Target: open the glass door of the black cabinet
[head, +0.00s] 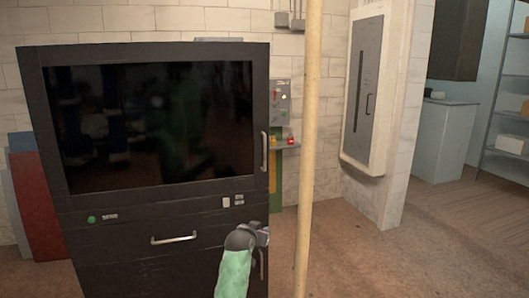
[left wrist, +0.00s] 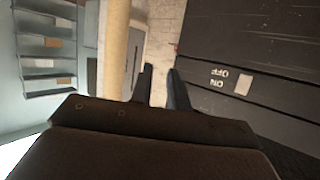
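The black cabinet (head: 140,240) stands against the wall in the head view. Its dark glass door (head: 150,125) looks shut, and a vertical silver handle (head: 264,151) sits at its right edge. My left gripper (head: 264,234) is below that handle, near the cabinet's lower right front, not touching the handle. In the left wrist view its two fingers (left wrist: 161,84) are apart with nothing between them. There the cabinet front (left wrist: 260,40) fills the right side, with an upside-down ON/OFF label. My right gripper is in neither view.
A pale vertical pole (head: 308,120) stands just right of the cabinet; it also shows in the left wrist view (left wrist: 113,50). A drawer handle (head: 174,238) is lower on the cabinet. A control box (head: 281,100) hangs behind. The floor right of the pole is clear.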

